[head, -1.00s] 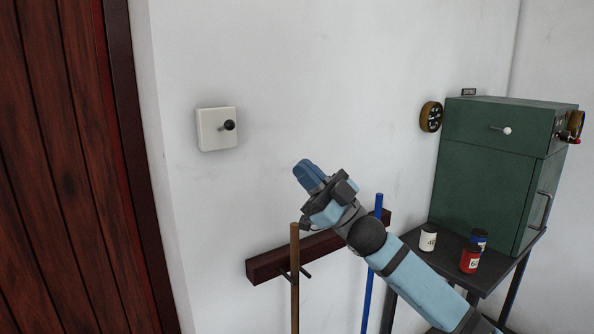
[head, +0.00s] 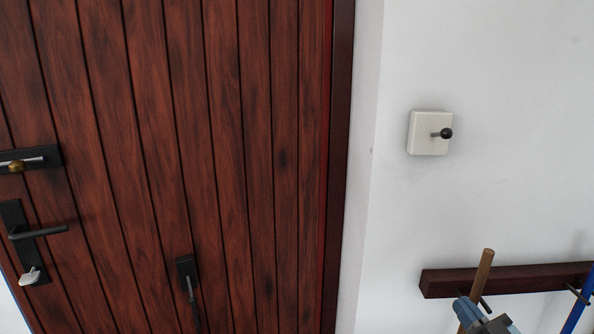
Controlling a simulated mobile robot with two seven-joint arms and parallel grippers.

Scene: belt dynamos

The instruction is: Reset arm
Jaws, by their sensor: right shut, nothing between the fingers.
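My right gripper (head: 470,310) shows at the bottom edge, right of centre. Its blue fingers are shut with nothing between them, and most of my right arm is below the picture. It is in front of the lower part of a brown stick (head: 480,268) in this view; I cannot tell whether they touch. My left gripper is not in view.
A dark red wooden door (head: 230,130) fills the left, with a black lever handle (head: 40,231), a bolt (head: 28,162) and another black fitting (head: 187,275). A white switch box (head: 428,134) is on the wall. A wooden rack (head: 520,279) holds a blue pole (head: 582,300).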

